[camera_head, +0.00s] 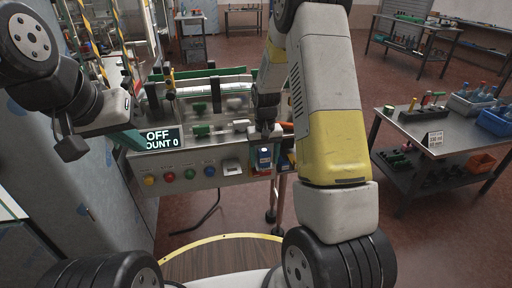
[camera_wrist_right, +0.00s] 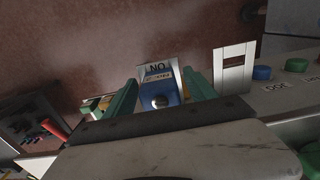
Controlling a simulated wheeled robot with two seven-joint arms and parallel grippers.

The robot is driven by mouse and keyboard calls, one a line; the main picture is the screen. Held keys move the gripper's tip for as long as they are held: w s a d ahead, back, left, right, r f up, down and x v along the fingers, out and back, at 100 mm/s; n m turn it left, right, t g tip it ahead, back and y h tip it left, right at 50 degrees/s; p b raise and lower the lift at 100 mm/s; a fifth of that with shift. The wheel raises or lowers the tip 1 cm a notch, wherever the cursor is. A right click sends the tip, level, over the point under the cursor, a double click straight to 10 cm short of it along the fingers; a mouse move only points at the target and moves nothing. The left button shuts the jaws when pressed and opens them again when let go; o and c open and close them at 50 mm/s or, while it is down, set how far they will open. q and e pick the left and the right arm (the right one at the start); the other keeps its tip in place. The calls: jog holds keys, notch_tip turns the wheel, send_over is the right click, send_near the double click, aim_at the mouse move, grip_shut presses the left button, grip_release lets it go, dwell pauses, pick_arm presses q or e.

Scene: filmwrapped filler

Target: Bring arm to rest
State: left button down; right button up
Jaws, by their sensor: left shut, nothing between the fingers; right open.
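My right arm reaches forward across the middle of the head view. Its gripper (camera_head: 264,135) is at the front edge of the machine panel. In the right wrist view the right gripper (camera_wrist_right: 160,88) has its two green fingers apart, with a blue block (camera_wrist_right: 165,95) with a white "NO" label showing between or beyond them. I cannot tell whether the fingers touch it. The blue block also shows in the head view (camera_head: 264,157), just below the gripper.
A metal workbench (camera_head: 465,130) with blue bins stands at the right. Open red floor (camera_head: 410,235) lies between it and me.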

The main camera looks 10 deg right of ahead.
notch_tip(320, 180, up, 8)
jog(key=shift+r, duration=0.1)
jog(key=s+a+r+t+y, duration=0.15)
jog(key=s+r+t, duration=0.25)
jog(key=s+r, duration=1.15)
jog(key=s+r+t, duration=0.2)
jog(key=s+r, duration=0.2)
jog(key=s, duration=0.4)
jog(key=shift+s+a+r+y, duration=0.3)
jog(key=shift+a+r+y, duration=0.05)
jog(key=shift+r, duration=0.05)
